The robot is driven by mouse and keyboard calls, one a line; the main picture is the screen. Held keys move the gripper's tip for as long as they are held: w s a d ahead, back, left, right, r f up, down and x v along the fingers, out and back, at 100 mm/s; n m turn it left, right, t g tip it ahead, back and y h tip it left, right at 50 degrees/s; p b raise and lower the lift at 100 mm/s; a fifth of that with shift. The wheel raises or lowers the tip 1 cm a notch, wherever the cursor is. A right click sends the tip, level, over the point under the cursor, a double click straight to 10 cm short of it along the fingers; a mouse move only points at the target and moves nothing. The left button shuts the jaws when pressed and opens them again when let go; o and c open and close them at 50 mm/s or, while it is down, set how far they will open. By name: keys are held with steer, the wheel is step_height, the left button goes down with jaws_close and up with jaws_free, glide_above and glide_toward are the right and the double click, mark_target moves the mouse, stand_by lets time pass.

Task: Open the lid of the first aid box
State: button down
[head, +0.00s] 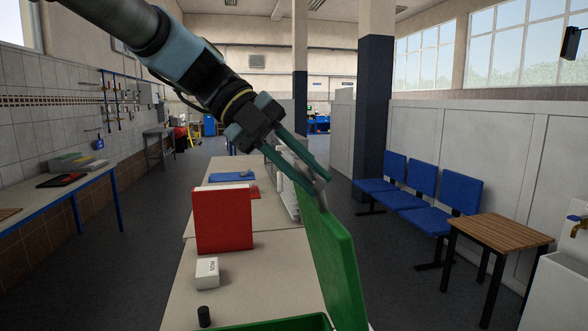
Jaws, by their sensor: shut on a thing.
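The green first aid box (280,324) is at the bottom edge of the head view, and only part of its rim shows. Its green lid (334,262) stands steeply up on the right side of the box, so the box is open. My gripper (318,182) reaches in from the upper left and is shut on the lid at its top edge. The hinge side and most of the box's inside are out of view.
On the same table (260,275) stand a red upright panel (222,219), a small white box (207,272) and a black cylinder (204,317). A blue tray (232,176) lies farther back. Blue chairs (430,198) and a wooden table (500,230) are to the right.

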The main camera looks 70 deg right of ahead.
steer(key=shift+s+d, duration=0.1)
stand_by(0.3)
steer(key=c, duration=0.8)
jaws_free()
steer(key=shift+w+r+b, duration=0.25)
steer(key=shift+w+b, duration=0.05)
steer(key=shift+w, duration=0.15)
steer(key=b+v, duration=0.2)
steer(key=v, duration=0.7)
steer(key=shift+w+r, duration=0.2)
steer(key=shift+r, duration=0.1)
